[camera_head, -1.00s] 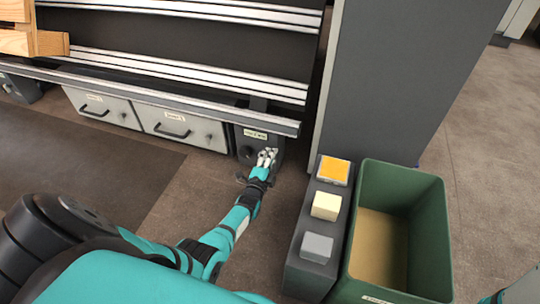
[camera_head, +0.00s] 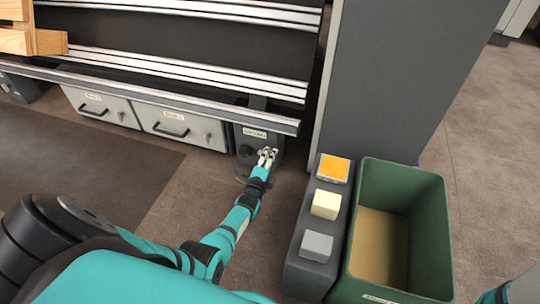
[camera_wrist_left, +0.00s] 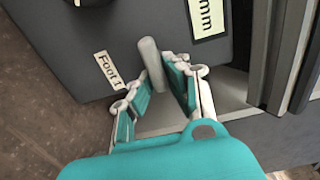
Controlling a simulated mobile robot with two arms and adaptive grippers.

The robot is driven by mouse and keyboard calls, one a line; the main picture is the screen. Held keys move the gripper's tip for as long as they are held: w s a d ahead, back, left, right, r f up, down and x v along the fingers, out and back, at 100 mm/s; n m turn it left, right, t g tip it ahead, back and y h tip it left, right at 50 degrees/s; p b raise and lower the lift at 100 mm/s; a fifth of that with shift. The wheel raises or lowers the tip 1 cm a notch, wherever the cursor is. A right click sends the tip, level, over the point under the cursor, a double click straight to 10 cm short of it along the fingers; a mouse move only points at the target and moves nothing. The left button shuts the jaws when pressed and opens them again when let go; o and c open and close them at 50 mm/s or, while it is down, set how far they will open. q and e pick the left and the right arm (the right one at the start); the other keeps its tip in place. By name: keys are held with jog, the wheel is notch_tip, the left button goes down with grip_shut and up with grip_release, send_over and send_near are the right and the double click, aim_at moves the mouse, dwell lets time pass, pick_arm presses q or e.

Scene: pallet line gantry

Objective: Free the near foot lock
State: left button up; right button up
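The foot lock shows in the left wrist view as a grey rounded lever (camera_wrist_left: 151,62) on a dark grey block (camera_wrist_left: 75,45), beside a label (camera_wrist_left: 108,68) reading "Foot 1". In the head view, the dark foot block (camera_head: 262,146) stands under the right end of the conveyor frame. My left gripper (camera_head: 267,156) is down at this block. In the left wrist view, my left gripper (camera_wrist_left: 155,96) is open, with one finger on each side of the lever and gaps showing. Contact with the lever cannot be told. My right gripper is out of view.
A grey cabinet (camera_head: 390,80), a button box (camera_head: 313,245) and a green bin (camera_head: 424,225) stand to the right. Drawers (camera_head: 183,128) are left. Floor in front is clear.

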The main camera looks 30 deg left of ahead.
pick_arm(q)
jog(key=o, duration=0.4)
